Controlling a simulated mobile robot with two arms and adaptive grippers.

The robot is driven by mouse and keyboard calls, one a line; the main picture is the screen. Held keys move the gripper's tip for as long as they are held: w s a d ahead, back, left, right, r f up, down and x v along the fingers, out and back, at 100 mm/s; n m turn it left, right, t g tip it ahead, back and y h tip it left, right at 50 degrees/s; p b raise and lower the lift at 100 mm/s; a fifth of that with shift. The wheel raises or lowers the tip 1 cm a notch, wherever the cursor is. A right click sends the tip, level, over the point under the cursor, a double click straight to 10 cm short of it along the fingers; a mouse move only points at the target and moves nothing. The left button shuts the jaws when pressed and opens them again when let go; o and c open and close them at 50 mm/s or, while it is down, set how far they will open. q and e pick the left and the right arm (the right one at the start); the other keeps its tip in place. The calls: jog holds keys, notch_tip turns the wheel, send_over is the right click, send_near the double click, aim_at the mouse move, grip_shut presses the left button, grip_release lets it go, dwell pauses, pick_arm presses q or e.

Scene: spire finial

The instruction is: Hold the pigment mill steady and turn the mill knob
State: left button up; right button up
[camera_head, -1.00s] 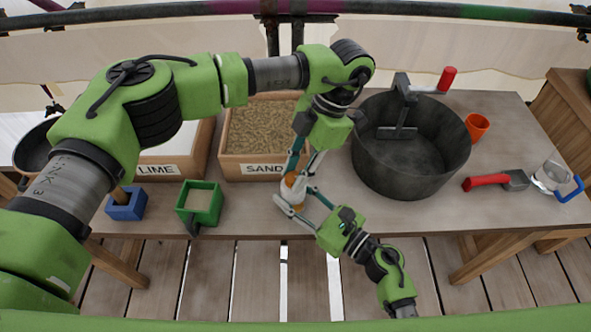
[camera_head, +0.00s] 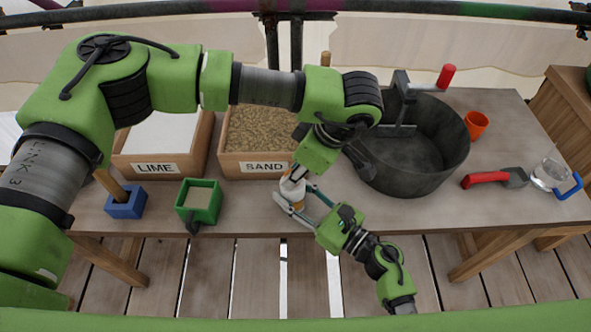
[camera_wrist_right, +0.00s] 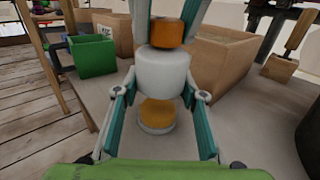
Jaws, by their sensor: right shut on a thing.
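The pigment mill (camera_head: 292,191) stands on the table in front of the sand box; in the right wrist view its white body (camera_wrist_right: 163,78) is upright over an amber base. My right gripper (camera_head: 289,201) is shut on the mill's body from the front right, with one finger on each side. The orange mill knob (camera_wrist_right: 167,33) is on top. My left gripper (camera_wrist_right: 168,22) points down from above, its fingers on either side of the knob. Whether they press on it I cannot tell. In the head view the left wrist hides the knob.
Boxes of lime (camera_head: 155,168) and sand (camera_head: 253,168) stand behind. A green container (camera_head: 199,202) and a blue block (camera_head: 126,203) are left of the mill. A large dark tub (camera_head: 412,165) stands close on the right, with a red-handled tool (camera_head: 486,179) beyond it.

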pick_arm(q)
jog(key=m, duration=0.2)
jog(key=m+t+h, duration=0.1)
jog(key=m, duration=0.1)
jog(key=m+t, duration=0.1)
jog(key=m, duration=0.1)
jog(key=shift+a+h, duration=0.3)
jog(key=m+h, duration=0.1)
jog(key=m, duration=0.2)
jog(key=m+h, duration=0.1)
jog(key=m, duration=0.2)
jog(key=shift+a+m+t, duration=0.2)
jog(key=shift+m+t, duration=0.1)
jog(key=m+h, duration=0.1)
jog(key=m, duration=0.2)
jog(key=m+h, duration=0.1)
jog(key=m, duration=0.2)
jog(key=shift+a+f+g+h, duration=0.1)
jog(key=shift+a+g+h, duration=0.1)
jog(key=shift+g+h, duration=0.15)
jog(key=m+g+h, duration=0.1)
jog(key=m, duration=0.2)
jog(key=m+g, duration=0.1)
jog(key=m, duration=0.3)
jog(key=shift+h, duration=0.35)
jog(key=o, duration=1.1)
